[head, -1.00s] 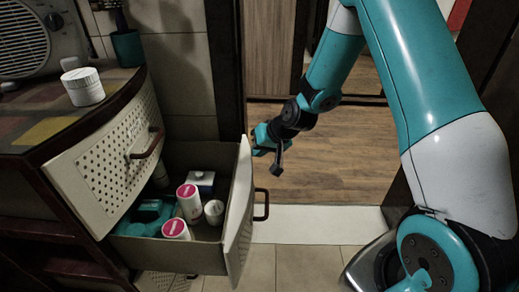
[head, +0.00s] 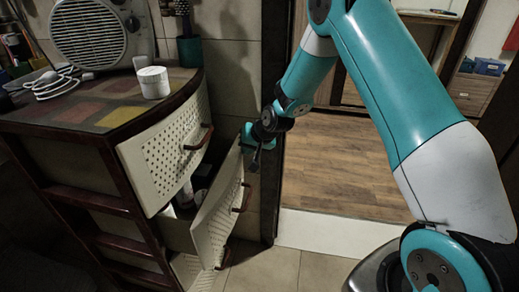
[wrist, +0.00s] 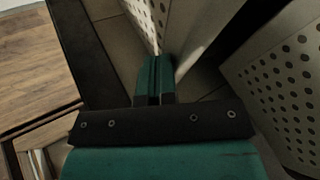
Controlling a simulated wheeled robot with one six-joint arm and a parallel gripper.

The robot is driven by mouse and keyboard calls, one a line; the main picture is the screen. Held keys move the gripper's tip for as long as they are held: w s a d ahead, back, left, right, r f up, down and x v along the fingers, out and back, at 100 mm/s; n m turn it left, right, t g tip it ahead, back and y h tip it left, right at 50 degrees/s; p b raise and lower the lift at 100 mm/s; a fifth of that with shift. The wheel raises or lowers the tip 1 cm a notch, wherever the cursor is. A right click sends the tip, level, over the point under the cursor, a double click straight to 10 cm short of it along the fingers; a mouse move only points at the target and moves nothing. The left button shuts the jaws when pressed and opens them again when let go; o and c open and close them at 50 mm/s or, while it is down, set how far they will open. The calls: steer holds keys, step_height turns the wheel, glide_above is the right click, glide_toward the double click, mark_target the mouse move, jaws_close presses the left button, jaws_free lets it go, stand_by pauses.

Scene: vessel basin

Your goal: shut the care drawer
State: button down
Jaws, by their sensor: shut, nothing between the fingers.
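The care drawer is the middle drawer of the cabinet, and it is partly open. Its pale perforated front (head: 218,215) stands out from the cabinet, with a dark handle (head: 243,197). Some of its contents, including a white bottle (head: 185,195), show in the narrow gap behind the front. My gripper (head: 254,163) is at the far end of the drawer front, near its top edge. Its teal fingers (wrist: 153,75) are together and empty. In the wrist view they point along a pale perforated panel; I cannot tell if they touch it.
The upper drawer (head: 170,150) is shut above. A white jar (head: 153,82), a fan heater (head: 103,32) and a coiled cable stand on the cabinet top. A dark door frame (head: 276,120) rises close behind my gripper. The floor to the right is clear.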

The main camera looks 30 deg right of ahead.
mark_target(228, 145)
steer(key=shift+w+a, duration=1.05)
steer(key=shift+a, duration=0.2)
steer(key=shift+w+a, duration=1)
steer(key=shift+a, duration=0.3)
